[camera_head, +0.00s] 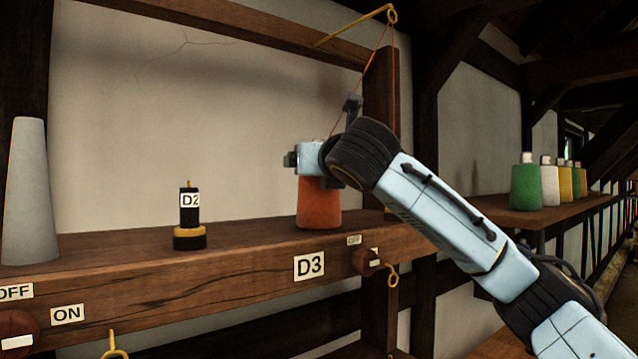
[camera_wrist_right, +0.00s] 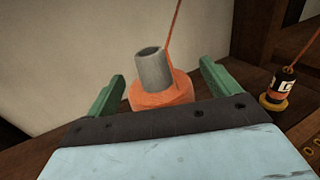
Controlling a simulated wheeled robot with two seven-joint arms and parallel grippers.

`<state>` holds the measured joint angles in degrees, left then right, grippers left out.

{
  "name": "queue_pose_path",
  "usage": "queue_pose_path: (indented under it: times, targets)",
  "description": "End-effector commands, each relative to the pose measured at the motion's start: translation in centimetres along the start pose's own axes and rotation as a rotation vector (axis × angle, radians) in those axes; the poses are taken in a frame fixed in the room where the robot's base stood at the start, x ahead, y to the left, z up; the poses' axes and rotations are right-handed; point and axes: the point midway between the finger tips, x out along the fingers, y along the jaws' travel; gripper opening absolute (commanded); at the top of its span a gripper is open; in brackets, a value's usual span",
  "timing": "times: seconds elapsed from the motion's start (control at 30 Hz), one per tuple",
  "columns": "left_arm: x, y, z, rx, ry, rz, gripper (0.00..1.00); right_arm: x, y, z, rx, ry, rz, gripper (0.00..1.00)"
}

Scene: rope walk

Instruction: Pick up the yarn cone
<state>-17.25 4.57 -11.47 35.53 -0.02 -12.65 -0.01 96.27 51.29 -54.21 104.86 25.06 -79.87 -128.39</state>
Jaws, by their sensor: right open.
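An orange yarn cone (camera_head: 319,206) stands upright on the wooden shelf beam above the D3 label; my right gripper and wrist hide its top in the head view. In the right wrist view the orange cone (camera_wrist_right: 160,97) shows with its grey tube end (camera_wrist_right: 153,68) and a strand of yarn running up from it. My right gripper (camera_wrist_right: 160,88) is open, with one green finger on each side of the cone. Both fingers look clear of it, though the exact gap is hard to tell. My left gripper is not in view.
A grey cone (camera_head: 27,190) stands at the far left of the beam (camera_head: 150,268). A black spindle marked D2 (camera_head: 189,216) stands left of the orange cone. Yarn rises to a yellow hook (camera_head: 391,15). Several coloured cones stand on a shelf (camera_head: 560,212) at right.

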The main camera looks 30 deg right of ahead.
Motion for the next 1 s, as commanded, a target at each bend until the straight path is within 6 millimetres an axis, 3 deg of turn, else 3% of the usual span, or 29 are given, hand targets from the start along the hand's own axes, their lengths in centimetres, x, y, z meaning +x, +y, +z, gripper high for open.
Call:
queue_pose_path:
  times: [0.13, 0.37, 0.87, 1.0]
  targets:
    - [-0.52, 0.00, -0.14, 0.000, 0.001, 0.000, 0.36, 1.27, 0.03, 0.06, 0.000, 0.001, 0.000, 0.88]
    - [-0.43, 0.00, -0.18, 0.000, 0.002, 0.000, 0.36, 1.34, 0.05, -0.03, 0.000, 0.000, 0.001, 0.88]
    - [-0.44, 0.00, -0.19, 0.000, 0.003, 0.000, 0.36, 1.30, 0.06, 0.01, 0.000, -0.001, 0.001, 0.23]
    - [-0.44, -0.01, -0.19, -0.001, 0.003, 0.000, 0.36, 1.27, 0.04, 0.09, 0.001, -0.003, 0.001, 0.21]
